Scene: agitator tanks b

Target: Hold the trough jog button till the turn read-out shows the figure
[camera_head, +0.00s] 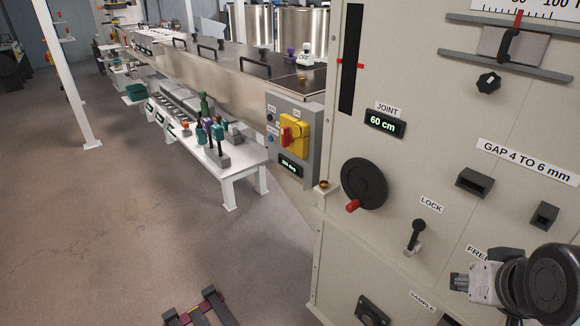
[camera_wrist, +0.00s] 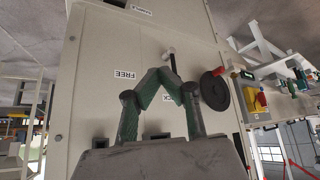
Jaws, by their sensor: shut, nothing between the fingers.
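The grey control box (camera_head: 309,181) is fixed at the near end of the long steel trough (camera_head: 238,66). It carries a black button (camera_head: 270,117), a blue button (camera_head: 271,138), a yellow and red rotary switch (camera_head: 293,135) and a lit green read-out (camera_head: 290,167). The small button labels and the read-out figure are too small to read surely. My gripper (camera_head: 458,283) is at the lower right, in front of the large panel and well away from the box. In the wrist view its fingertips (camera_wrist: 157,80) meet, empty. The box's yellow switch (camera_wrist: 259,100) shows at the right there.
The large beige panel (camera_head: 420,170) fills the right side, with a protruding black handwheel (camera_head: 363,184), a lock lever (camera_head: 416,237) and dark sockets. A white bench (camera_head: 237,160) with bottles and tools stands below the trough. The floor at left is mostly open, with a white post (camera_head: 68,80).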

